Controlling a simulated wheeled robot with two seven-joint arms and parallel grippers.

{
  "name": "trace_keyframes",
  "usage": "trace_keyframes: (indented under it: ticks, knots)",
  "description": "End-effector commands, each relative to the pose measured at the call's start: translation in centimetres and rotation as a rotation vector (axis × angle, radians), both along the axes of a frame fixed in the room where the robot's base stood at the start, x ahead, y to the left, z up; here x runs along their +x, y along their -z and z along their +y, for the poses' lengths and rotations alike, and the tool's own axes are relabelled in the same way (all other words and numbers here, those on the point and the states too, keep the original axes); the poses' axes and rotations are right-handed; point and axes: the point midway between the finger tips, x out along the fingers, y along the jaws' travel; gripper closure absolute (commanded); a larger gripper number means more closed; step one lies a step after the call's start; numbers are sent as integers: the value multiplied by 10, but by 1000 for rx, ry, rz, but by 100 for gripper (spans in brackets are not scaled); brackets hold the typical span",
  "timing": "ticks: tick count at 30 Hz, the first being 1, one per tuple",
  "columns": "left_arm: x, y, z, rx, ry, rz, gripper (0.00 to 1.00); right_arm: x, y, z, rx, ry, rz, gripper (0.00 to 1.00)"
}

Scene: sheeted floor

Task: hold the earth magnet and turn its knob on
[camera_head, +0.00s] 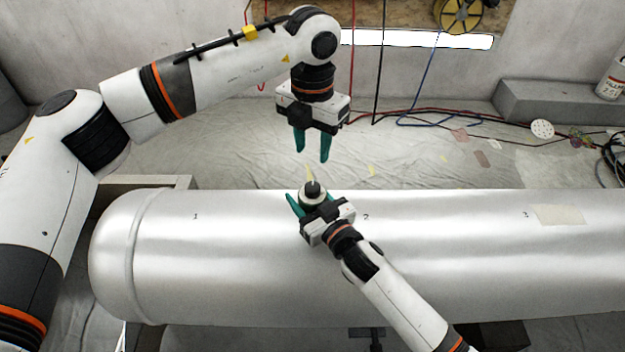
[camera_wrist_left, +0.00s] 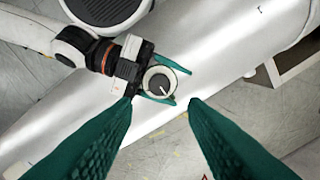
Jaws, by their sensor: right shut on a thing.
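The earth magnet (camera_head: 312,193) is a small round piece with a dark knob on top, at the upper edge of the silver cylinder (camera_head: 450,240). In the left wrist view the earth magnet (camera_wrist_left: 160,83) shows a grey knob face with a white pointer line. My right gripper (camera_head: 308,200) is shut on the magnet, with green fingers on either side of it. My left gripper (camera_head: 313,158) is open and empty, pointing down above and beyond the magnet. In the left wrist view its two green fingers (camera_wrist_left: 160,105) are spread apart, with the magnet beyond the gap between them.
The large silver cylinder lies across the front, marked with small numbers and a beige tape patch (camera_head: 558,214). Cables (camera_head: 430,115) run over the sheeted floor behind it. A grey block (camera_head: 550,108) stands at the back right. The floor just behind the cylinder is mostly clear.

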Motion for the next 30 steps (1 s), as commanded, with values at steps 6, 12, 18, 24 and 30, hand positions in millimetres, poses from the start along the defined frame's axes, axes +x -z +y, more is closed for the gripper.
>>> trace_keyframes:
  ticks: [6,12,18,24,30]
  knots:
    - [-1,46,0,0,2,5,61,0,0,0,-1,0,1,77]
    - [-1,80,0,-1,2,2,61,0,0,0,-1,0,1,77]
    - [-1,98,0,-2,3,1,61,0,0,0,-1,0,1,77]
    - [0,100,0,-1,3,0,61,0,0,0,-1,0,1,77]
    - [-1,100,0,-1,4,0,74,0,0,0,-1,0,1,77]
